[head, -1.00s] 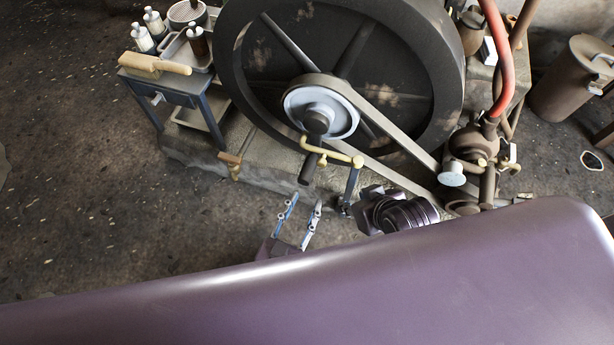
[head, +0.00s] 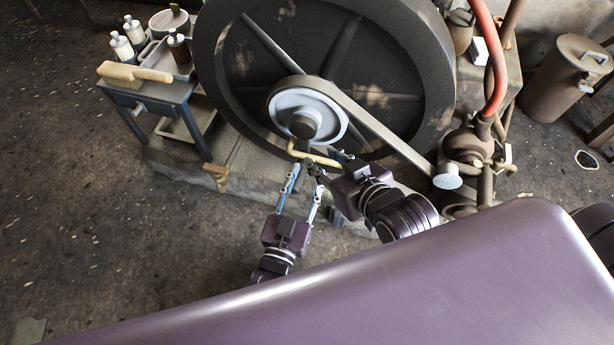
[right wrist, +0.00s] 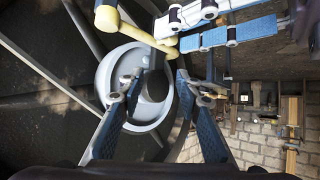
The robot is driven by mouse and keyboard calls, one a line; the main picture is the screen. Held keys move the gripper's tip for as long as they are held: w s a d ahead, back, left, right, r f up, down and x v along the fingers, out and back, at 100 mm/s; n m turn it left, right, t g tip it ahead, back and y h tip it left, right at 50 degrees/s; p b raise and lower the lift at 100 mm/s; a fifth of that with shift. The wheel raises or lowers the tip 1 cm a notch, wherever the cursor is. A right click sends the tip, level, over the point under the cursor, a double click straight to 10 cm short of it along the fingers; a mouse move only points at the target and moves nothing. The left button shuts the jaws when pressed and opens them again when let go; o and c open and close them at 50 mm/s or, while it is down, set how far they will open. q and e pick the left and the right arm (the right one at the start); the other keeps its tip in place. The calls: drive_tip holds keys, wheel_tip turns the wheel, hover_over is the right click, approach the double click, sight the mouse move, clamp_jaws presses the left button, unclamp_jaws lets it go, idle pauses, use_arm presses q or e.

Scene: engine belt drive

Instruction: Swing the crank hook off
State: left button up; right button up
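The pale yellow bent bar (head: 316,156), the likely crank hook, sits just below the grey pulley hub (head: 303,118). It also shows in the right wrist view (right wrist: 145,38). My left gripper (head: 306,175) reaches up from below with its two blue fingers apart. In the right wrist view those fingers lie beside the bar's end; I cannot tell whether they touch it. My right gripper (head: 322,173) comes in from the right, close to the left one. Its fingers are spread and appear empty in the right wrist view (right wrist: 160,78). Its body hides the bar's right end.
The large dark flywheel (head: 420,60) stands behind, with a belt (head: 380,130) running down right. A blue side table (head: 165,97) with bottles and a brush is at the left. A red hose (head: 490,60) and a metal can (head: 565,80) stand right.

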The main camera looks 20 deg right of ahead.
use_arm(q)
drive_tip(key=shift+w+d, duration=0.15)
drive_tip(key=shift+c, duration=0.4)
clamp_jaws()
